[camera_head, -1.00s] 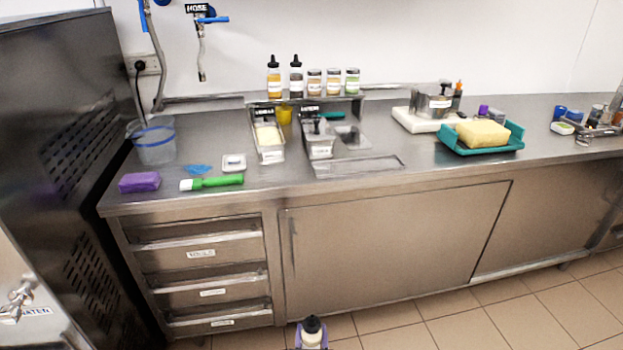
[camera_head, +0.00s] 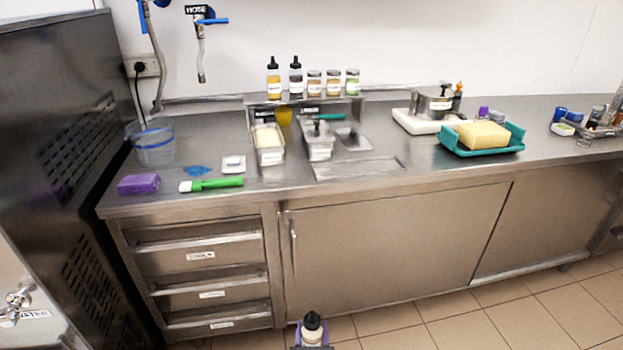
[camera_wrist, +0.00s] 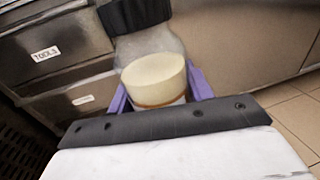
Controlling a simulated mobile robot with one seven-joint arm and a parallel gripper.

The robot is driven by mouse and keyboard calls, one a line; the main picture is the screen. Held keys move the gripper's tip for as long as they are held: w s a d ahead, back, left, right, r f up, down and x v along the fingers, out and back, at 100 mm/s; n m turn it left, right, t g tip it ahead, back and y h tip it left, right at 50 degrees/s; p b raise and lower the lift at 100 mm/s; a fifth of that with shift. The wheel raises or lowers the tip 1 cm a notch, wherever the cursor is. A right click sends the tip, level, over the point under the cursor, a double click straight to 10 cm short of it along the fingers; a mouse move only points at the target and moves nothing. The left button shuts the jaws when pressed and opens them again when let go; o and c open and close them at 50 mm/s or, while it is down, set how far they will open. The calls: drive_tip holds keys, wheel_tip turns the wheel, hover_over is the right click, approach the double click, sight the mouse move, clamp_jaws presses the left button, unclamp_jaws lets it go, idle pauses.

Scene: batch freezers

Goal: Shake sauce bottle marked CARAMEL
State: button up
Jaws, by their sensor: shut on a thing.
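My gripper (camera_wrist: 160,92) has purple fingers, one on each side of a bottle (camera_wrist: 157,75), and is shut on it. The bottle has a black cap, a clear shoulder and pale cream contents with a brown band low down. In the head view the bottle (camera_head: 312,331) shows at the bottom edge, cap up, in front of the counter and apart from it. Its label cannot be read, so I cannot tell whether it says CARAMEL. An amber sauce bottle (camera_head: 274,80) and a dark sauce bottle (camera_head: 296,79) stand on the raised shelf at the back.
The steel counter (camera_head: 400,172) holds a clear bucket (camera_head: 155,148), a purple sponge (camera_head: 138,184), a green-handled brush (camera_head: 215,184) and a teal tray (camera_head: 483,149) with a yellow block. Drawers (camera_head: 200,256) and cabinet doors (camera_head: 390,240) lie below. A dark machine (camera_head: 70,150) stands left.

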sight(310, 325)
drive_tip(key=f, duration=0.3)
drive_tip(key=shift+s, duration=0.25)
drive_tip(key=shift+w+a+r, duration=0.1)
drive_tip(key=shift+r, duration=0.2)
drive_tip(key=r, duration=0.4)
drive_tip(key=shift+w+a+r, duration=0.1)
drive_tip(key=shift+a+r, duration=0.15)
drive_tip(key=shift+d+r, duration=0.15)
drive_tip(key=shift+r, duration=0.45)
drive_tip(key=f, duration=0.6)
drive_tip(key=shift+s+d+f, duration=0.15)
drive_tip(key=shift+s+d, duration=0.05)
drive_tip(key=shift+d, duration=0.05)
drive_tip(key=shift+w+a, duration=0.1)
